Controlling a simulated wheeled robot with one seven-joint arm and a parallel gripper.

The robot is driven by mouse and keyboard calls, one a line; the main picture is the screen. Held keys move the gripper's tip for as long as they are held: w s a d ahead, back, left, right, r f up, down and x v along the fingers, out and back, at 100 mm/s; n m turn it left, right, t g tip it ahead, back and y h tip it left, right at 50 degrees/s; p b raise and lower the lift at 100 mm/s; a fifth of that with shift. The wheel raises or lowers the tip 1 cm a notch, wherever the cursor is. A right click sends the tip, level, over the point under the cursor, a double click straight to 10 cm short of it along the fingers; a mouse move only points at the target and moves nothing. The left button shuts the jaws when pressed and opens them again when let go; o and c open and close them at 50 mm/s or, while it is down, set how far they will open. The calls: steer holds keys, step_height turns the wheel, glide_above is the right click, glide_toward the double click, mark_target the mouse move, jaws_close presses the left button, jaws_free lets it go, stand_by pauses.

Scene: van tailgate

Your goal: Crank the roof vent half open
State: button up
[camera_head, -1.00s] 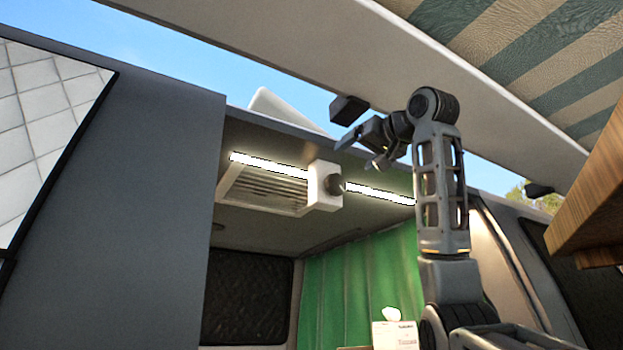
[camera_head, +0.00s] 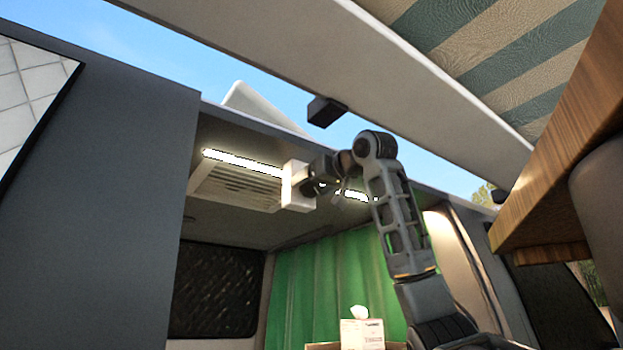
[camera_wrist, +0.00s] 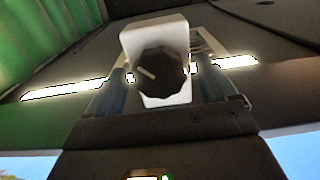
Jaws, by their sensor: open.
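The roof vent (camera_head: 236,186) is a slatted panel in the van ceiling. Its pale lid (camera_head: 252,102) stands tilted up above the roof. A white box (camera_head: 290,187) at the vent's right end carries the dark faceted crank knob (camera_wrist: 161,72), which has a light line across its face. My gripper (camera_head: 318,187) is at the box in the head view, its fingers partly hidden. In the wrist view my gripper (camera_wrist: 161,78) is open, with one finger at each side of the knob. I cannot tell whether the fingers touch it.
A lit strip (camera_head: 245,163) runs along the ceiling on both sides of the box. The raised tailgate (camera_head: 390,75) hangs above my arm. A wooden board edge (camera_head: 560,150) is at the right. A green curtain (camera_head: 320,280) and a tissue box (camera_head: 362,333) are below.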

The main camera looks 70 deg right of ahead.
steer(key=shift+w, duration=0.1)
steer(key=c, duration=1)
steer(key=shift+n, duration=0.7)
steer(key=shift+c, duration=0.2)
steer(key=o, duration=1)
steer(key=shift+o, duration=0.2)
steer(key=b+v, duration=0.2)
steer(key=v, duration=0.6)
steer(key=shift+b, duration=0.4)
steer(key=shift+d, duration=0.1)
